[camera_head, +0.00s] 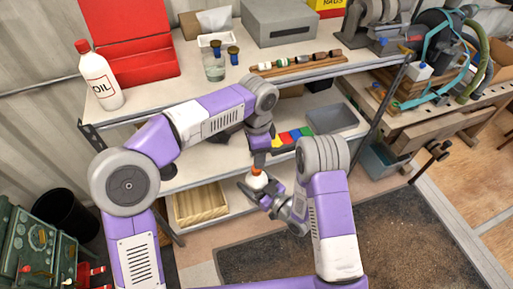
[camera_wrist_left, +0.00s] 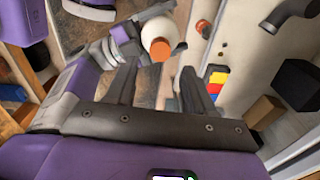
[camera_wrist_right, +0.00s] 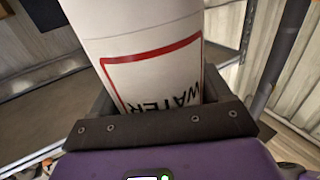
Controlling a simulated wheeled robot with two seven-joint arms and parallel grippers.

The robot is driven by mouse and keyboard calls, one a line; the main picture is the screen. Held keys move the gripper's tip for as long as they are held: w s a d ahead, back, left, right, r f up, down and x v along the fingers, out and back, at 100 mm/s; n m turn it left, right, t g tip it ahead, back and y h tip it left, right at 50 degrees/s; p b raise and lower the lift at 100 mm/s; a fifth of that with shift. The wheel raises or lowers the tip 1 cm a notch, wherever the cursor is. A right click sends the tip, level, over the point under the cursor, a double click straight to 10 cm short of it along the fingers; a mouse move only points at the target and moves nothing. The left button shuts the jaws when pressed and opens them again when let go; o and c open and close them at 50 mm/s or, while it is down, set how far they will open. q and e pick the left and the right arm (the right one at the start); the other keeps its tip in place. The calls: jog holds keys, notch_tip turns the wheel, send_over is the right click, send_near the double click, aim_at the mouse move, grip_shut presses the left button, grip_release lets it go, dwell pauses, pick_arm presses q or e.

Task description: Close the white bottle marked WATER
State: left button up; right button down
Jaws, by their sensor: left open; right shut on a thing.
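The white bottle marked WATER (camera_wrist_right: 150,60) fills the right wrist view, its red-bordered label upside down there. My right gripper (camera_head: 262,190) is shut around the bottle's body and holds it in the air in front of the lower shelf. An orange cap (camera_wrist_left: 160,49) shows at the top of the bottle; how tightly it sits cannot be told. My left gripper (camera_wrist_left: 157,88) is open and empty, with the cap just beyond its fingertips in the left wrist view. In the head view the left gripper (camera_head: 259,158) is just above the orange top (camera_head: 257,171).
A white OIL bottle (camera_head: 99,78) with a red cap stands on the upper shelf (camera_head: 190,100), near a glass jar (camera_head: 214,67) and a wooden rack (camera_head: 295,64). Coloured blocks (camera_head: 293,136) and a grey bin (camera_head: 333,118) are on the lower shelf. A wooden crate (camera_head: 201,204) is below.

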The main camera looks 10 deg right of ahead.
pick_arm(q)
jog(key=n, duration=0.3)
jog(key=r+n, duration=0.1)
jog(key=n, duration=0.6)
jog(key=shift+r, duration=0.3)
send_over(257, 185)
jog(key=w, duration=0.3)
jog(key=shift+d+f, duration=0.1)
jog(key=shift+f, duration=3.9)
jog(key=shift+c, duration=0.3)
grip_shut()
jog(key=shift+o, duration=1)
grip_release()
